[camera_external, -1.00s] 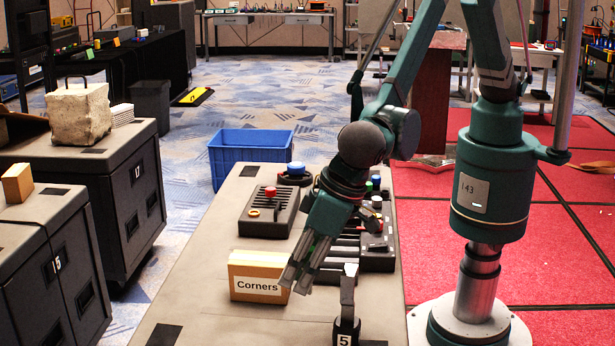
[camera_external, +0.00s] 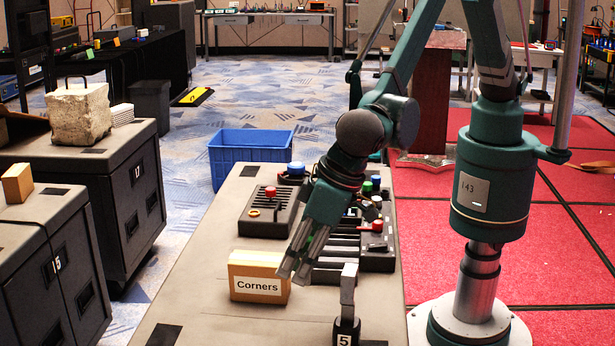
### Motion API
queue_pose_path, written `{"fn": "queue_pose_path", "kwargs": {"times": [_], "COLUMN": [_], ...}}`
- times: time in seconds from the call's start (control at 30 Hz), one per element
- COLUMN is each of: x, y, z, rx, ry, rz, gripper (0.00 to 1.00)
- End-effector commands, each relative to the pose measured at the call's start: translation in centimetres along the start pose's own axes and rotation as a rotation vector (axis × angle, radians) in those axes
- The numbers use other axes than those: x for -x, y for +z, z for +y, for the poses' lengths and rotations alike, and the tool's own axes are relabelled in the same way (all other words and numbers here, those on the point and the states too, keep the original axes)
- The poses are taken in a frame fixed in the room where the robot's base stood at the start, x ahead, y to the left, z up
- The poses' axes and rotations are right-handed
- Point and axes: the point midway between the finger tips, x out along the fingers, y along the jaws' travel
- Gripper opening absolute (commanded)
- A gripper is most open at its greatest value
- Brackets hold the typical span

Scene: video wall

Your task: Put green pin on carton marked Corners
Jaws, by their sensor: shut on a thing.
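The carton marked Corners (camera_external: 257,287) is an orange-tan box with a white label, upright on the grey worktop. My gripper (camera_external: 292,273) points down beside the carton's right end, its fingertips in front of the carton's upper right edge in this view. I cannot tell whether they touch it. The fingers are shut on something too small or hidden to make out. A small green piece (camera_external: 376,182) shows at the back of the dark control panel to the right of my wrist. I cannot tell whether it is a pin or a button.
A dark box with a red button (camera_external: 270,193) stands behind the carton. The slatted panel with knobs (camera_external: 376,240) lies to the right. A stand marked 5 (camera_external: 345,333) is at the front. A blue crate (camera_external: 250,157) is behind the worktop (camera_external: 205,270). The worktop's left part is clear.

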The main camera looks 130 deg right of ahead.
Motion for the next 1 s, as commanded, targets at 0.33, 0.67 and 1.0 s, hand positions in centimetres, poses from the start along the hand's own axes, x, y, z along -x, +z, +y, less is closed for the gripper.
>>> {"fn": "queue_pose_path", "kwargs": {"times": [0.33, 0.67, 1.0], "x": [2.0, 4.2, 4.6], "y": [-6.3, -13.4, -15.2], "z": [3.3, 7.7, 8.8], "rx": [0.018, 0.050, 0.060], "ry": [-0.010, -0.024, -0.030], "rz": [-0.002, -0.001, 0.000], "gripper": [0.04, 0.04, 0.04]}}
